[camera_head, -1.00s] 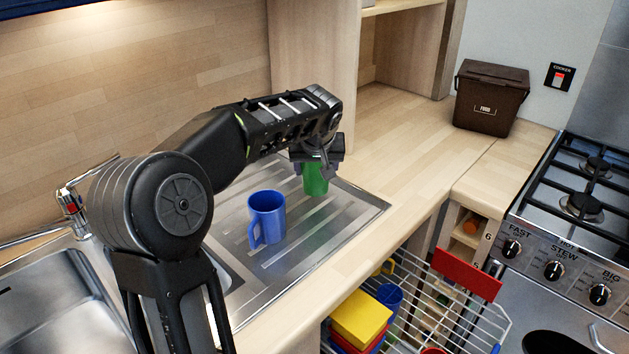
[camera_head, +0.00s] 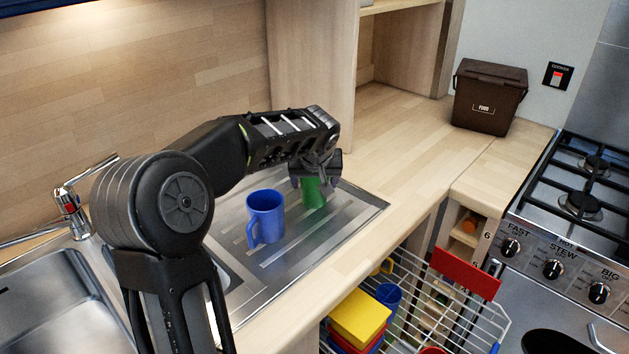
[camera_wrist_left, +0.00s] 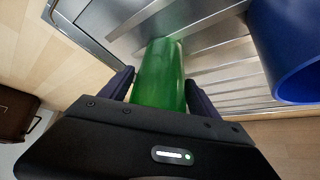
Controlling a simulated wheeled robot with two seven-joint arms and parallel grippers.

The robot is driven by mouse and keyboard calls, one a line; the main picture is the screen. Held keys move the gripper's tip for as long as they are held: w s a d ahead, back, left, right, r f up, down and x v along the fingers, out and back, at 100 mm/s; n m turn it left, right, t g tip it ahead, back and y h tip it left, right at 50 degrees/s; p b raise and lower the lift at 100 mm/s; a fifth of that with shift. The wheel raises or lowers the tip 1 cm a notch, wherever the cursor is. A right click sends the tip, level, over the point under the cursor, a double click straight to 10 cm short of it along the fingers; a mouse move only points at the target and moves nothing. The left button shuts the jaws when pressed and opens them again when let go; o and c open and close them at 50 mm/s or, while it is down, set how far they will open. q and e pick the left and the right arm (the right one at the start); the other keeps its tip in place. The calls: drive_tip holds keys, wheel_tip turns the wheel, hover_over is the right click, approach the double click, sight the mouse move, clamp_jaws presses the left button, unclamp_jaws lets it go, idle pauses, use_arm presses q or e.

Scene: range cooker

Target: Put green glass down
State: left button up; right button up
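The green glass (camera_head: 313,194) is at the far right part of the metal draining board (camera_head: 345,214), under my left gripper (camera_head: 316,180). In the left wrist view the glass (camera_wrist_left: 160,75) sits between the two fingers of the left gripper (camera_wrist_left: 160,92), which lie close along its sides. The gripper looks shut on it. The glass's lower end is at or very near the board; I cannot tell if it touches. The gripper body hides its upper part. My right gripper is not in view.
A blue mug (camera_head: 266,216) stands on the board left of the glass; it also shows in the left wrist view (camera_wrist_left: 290,50). The sink (camera_head: 62,310) and tap (camera_head: 72,205) are left. Worktop (camera_head: 400,140) right of the board is clear. A dishwasher rack (camera_head: 440,305) stands open below.

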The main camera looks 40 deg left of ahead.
use_arm(q)
drive_tip(key=shift+o, duration=1.1)
drive_tip(key=shift+r+p, duration=0.2)
drive_tip(key=shift+p, duration=0.1)
drive_tip(key=shift+s+d+r, duration=0.1)
drive_tip(key=shift+r, duration=0.1)
drive_tip(key=b+v, duration=0.1)
drive_tip(key=v, duration=1)
drive_tip(key=shift+r, duration=0.15)
drive_tip(key=shift+s, duration=0.1)
